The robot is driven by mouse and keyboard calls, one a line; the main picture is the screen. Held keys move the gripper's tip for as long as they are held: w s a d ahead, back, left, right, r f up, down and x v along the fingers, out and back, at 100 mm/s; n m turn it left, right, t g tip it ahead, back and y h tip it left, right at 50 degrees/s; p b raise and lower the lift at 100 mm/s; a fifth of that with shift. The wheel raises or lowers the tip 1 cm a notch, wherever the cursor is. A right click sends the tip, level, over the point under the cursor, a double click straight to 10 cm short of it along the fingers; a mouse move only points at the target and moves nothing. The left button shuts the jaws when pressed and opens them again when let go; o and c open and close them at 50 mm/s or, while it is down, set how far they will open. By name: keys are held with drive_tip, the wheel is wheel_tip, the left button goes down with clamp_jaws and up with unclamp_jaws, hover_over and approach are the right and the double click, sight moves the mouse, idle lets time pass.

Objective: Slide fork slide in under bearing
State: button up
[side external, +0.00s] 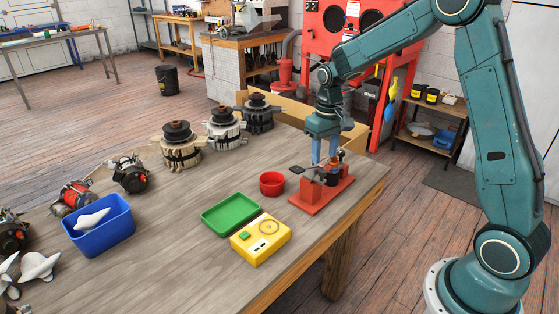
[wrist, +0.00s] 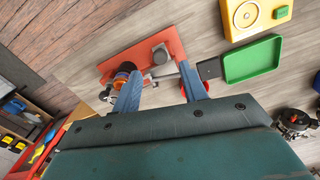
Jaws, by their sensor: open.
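A red press-like fixture (side external: 322,194) stands at the right end of the bench. It also shows in the wrist view (wrist: 140,57). A dark flat plate (side external: 297,170), possibly the fork slide's handle, sticks out from the fixture's left side; it also shows in the wrist view (wrist: 208,69), beside my right-hand finger. A dark round part (side external: 331,179), perhaps the bearing, sits on the fixture below my fingers. My gripper (side external: 325,161) points down over the fixture. In the wrist view its blue fingers (wrist: 161,88) are apart, with a pale bar between them. Whether they touch anything is unclear.
A red cup (side external: 272,184) stands close left of the fixture. A green tray (side external: 231,215) and a yellow tester (side external: 261,240) lie nearer the bench front. A blue bin (side external: 99,226) and several alternators (side external: 181,147) stand farther left. The bench edge is close right of the fixture.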

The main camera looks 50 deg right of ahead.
sight(323, 171)
drive_tip(key=shift+f, duration=2.45)
clamp_jaws()
